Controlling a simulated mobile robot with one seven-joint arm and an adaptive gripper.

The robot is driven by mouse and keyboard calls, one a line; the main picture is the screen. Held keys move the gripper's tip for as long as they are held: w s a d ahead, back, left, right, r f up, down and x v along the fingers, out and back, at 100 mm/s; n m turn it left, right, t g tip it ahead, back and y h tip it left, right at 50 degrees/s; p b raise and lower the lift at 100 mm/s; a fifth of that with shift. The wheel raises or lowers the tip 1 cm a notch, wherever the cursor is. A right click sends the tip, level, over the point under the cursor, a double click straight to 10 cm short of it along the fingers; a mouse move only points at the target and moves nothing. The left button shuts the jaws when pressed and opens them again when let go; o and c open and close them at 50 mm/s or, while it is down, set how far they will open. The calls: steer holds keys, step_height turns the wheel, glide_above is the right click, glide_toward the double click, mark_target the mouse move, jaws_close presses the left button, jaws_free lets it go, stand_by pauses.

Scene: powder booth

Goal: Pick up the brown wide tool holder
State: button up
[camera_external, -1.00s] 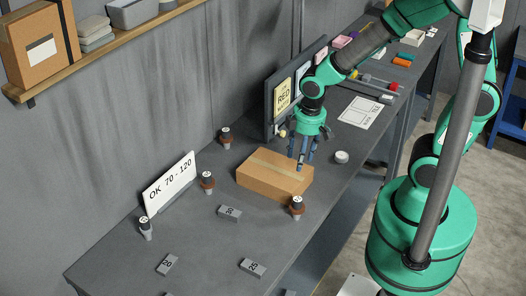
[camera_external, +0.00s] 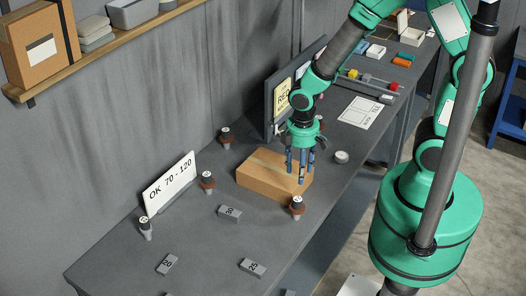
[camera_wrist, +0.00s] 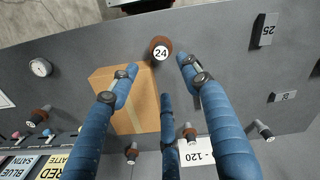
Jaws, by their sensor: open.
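Several brown tool holders with dark tops and round labels stand on the grey bench; I cannot tell for sure which is the wide one. One (camera_external: 297,206) stands by the box's front corner and appears to be the holder labelled 24 (camera_wrist: 160,48) in the wrist view. Others stand at the back (camera_external: 225,137) and by the sign (camera_external: 207,182). My gripper (camera_external: 300,165) is open and empty, fingers down, above the right part of the cardboard box. In the wrist view its fingertips (camera_wrist: 156,76) spread below the 24 holder in the picture, touching nothing clearly.
The cardboard box (camera_external: 268,176) lies under my gripper. Numbered grey blocks (camera_external: 230,212) lie in front. A round gauge (camera_external: 341,157) is right of the box. A dark panel (camera_external: 282,92) stands behind.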

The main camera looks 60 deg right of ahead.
mark_target(298, 199)
steer(key=shift+f, duration=4.2)
steer(key=shift+a+f+p, duration=0.1)
steer(key=shift+f+p, duration=0.2)
steer(key=shift+f, duration=2.3)
jaws_close()
